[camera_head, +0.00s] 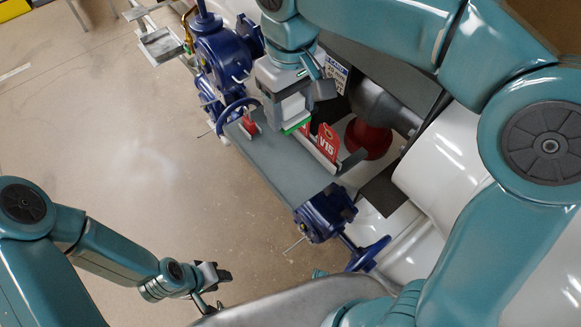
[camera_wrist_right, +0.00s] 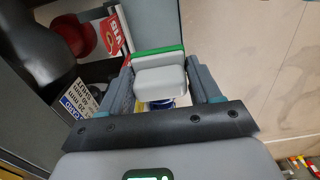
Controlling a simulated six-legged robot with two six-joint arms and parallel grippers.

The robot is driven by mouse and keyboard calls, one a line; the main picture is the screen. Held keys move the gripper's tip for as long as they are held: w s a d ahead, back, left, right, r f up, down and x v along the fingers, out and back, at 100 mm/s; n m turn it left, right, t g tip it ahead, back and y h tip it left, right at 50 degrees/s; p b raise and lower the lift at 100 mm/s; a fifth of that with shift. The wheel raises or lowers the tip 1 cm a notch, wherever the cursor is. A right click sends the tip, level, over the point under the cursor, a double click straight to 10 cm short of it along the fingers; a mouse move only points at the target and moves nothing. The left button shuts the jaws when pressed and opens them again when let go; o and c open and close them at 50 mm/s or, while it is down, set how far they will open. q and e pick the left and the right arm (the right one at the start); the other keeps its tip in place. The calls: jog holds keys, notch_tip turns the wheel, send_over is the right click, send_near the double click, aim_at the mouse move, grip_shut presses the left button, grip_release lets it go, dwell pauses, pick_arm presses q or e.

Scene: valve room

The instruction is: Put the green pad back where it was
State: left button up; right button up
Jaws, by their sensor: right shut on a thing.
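The green pad (camera_head: 297,127) shows as a green strip just under my right gripper (camera_head: 296,112), above the grey shelf (camera_head: 285,170). In the right wrist view the green pad (camera_wrist_right: 158,54) has a pale grey block on its near side. The fingers of my right gripper (camera_wrist_right: 166,92) are on both sides of this block and shut on it. I cannot tell whether the pad touches the shelf. My left gripper (camera_head: 215,287) is low at the left, far from the pad, its fingers apart with nothing visible between them.
A red V15 sign (camera_head: 327,143) stands on the shelf beside the pad, near a red bell-shaped part (camera_head: 368,138). A small red item (camera_head: 250,122) is at the shelf's left end. Blue valves (camera_head: 325,213) flank the shelf. The floor (camera_head: 120,130) at left is clear.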

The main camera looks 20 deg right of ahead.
jog(key=shift+w, duration=0.15)
jog(key=shift+f, duration=0.35)
jog(key=b, duration=0.3)
send_over(290, 175)
notch_tip(290, 175, down, 14)
jog(key=shift+d+f, duration=0.1)
jog(key=shift+f, duration=0.1)
notch_tip(290, 175, down, 5)
jog(key=shift+b, duration=0.4)
jog(key=o, duration=0.9)
